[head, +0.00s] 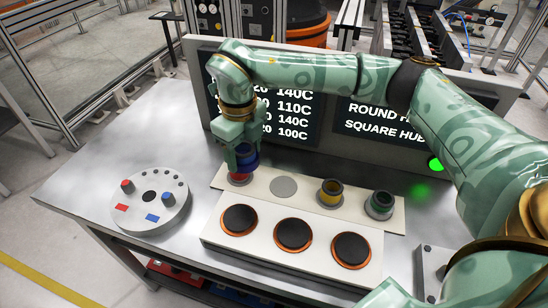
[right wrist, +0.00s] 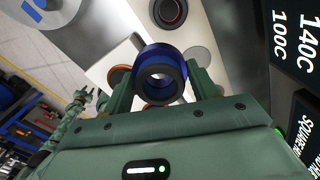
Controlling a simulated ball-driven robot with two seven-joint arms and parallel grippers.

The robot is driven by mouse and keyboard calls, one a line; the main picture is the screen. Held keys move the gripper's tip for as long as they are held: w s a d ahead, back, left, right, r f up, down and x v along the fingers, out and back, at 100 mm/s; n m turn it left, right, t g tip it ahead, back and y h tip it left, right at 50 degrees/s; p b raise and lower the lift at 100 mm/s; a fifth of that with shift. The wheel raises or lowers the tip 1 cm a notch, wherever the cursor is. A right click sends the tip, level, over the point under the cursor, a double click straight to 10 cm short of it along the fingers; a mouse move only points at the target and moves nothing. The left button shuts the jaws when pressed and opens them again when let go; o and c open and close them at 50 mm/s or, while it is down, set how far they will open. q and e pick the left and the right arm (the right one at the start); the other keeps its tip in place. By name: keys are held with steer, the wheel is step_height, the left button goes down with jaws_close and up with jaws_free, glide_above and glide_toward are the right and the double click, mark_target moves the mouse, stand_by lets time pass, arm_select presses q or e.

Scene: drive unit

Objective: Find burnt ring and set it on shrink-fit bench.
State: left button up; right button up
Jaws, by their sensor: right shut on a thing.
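My right gripper (head: 243,152) is shut on a blue ring (right wrist: 147,62), which it holds above the pale ring strip (head: 270,207). In the right wrist view the ring sits between both fingers, its dark bore facing the camera. In the head view a red ring (head: 238,179) shows just below it on the strip. Burn marks cannot be made out on any ring. The steel bench top (head: 120,160) carries all this.
A white block with several black, orange-rimmed round pads (head: 292,235) stands in front of the strip. A round grey plate (head: 140,215) with red and blue pieces lies at left. Screens (head: 385,122) with temperatures stand behind. A green lamp (head: 436,164) glows at right.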

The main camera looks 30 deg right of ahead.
steer(key=w+a+r+p, duration=0.1)
steer(key=a+r+p, duration=0.2)
steer(key=a+r, duration=0.1)
steer(key=shift+w+a+r, duration=0.3)
steer(key=shift+w+r, duration=0.05)
steer(key=shift+r, duration=0.25)
